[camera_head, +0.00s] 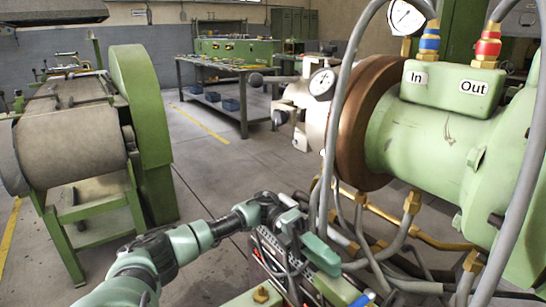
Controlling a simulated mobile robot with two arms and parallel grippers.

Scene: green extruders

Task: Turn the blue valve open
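A blue ribbed fitting (429,42) stands upright on the green block marked "In", at the upper right. It is the clearest blue part on the machine; I cannot tell for sure that it is the valve. A small blue tip (362,299) also shows at the bottom edge. My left arm comes in from the lower left, and my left gripper (298,228) is low in the middle, beside hoses and a green lever-like part (320,254). It is well below and left of the blue fitting, clearly apart from it. Its fingertips do not show clearly. My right gripper is not in view.
A red ribbed fitting (488,48) stands beside the "Out" label. Thick grey hoses (345,110) and a copper-coloured flange (362,125) lie between my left gripper and the blue fitting. A green roller machine (145,110) stands at left. The floor between is clear.

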